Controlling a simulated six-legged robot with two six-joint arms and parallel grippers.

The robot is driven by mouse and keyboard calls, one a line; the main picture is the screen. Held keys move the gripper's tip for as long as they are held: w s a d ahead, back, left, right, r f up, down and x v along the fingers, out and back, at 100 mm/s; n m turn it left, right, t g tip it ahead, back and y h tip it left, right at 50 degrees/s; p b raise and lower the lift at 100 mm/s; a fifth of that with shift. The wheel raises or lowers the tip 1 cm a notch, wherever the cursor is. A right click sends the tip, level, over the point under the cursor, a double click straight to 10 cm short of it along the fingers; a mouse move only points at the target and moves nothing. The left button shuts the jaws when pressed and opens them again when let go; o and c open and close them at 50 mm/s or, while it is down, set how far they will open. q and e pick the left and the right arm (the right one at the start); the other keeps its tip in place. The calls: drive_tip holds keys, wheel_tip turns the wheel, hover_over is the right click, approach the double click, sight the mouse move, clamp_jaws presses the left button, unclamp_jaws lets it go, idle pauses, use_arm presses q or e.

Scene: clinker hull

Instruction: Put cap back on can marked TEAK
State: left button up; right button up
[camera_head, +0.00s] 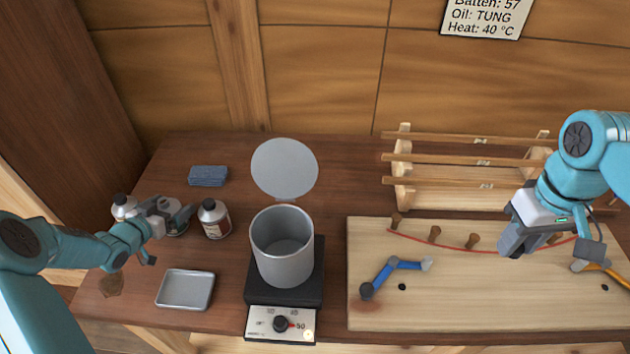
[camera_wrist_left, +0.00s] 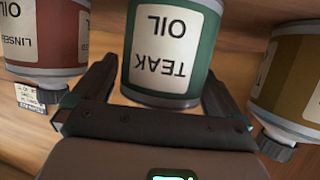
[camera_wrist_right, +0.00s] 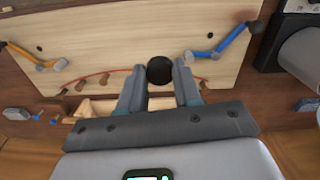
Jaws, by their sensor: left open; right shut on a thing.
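The green can marked TEAK OIL (camera_wrist_left: 165,52) shows upside down in the left wrist view, between the spread fingers of my left gripper (camera_wrist_left: 155,95). No cap shows on it, but its top is partly hidden behind the gripper. In the head view my left gripper (camera_head: 170,211) is open at the middle of the can row. My right gripper (camera_wrist_right: 160,84) is shut on a round black cap (camera_wrist_right: 160,69). In the head view my right gripper (camera_head: 513,243) hangs above the pale board; the cap is not clearly visible there.
A red linseed can (camera_wrist_left: 48,35) and a brown can (camera_wrist_left: 297,80), both capped, flank the TEAK can. A metal tray (camera_head: 185,290), a pot (camera_head: 283,250) on a hot plate and a blue block (camera_head: 208,176) stand nearby. The board (camera_head: 450,305) carries pegs and clamps; a wooden rack (camera_head: 460,160) stands behind.

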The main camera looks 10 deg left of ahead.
sight(169, 201)
use_arm(q)
drive_tip(key=shift+w+f, duration=0.15)
drive_tip(key=shift+w, duration=0.2)
use_arm(e)
drive_tip(key=shift+a, duration=0.1)
use_arm(q)
drive_tip(key=c, duration=1.3)
drive_tip(key=shift+o, duration=0.2)
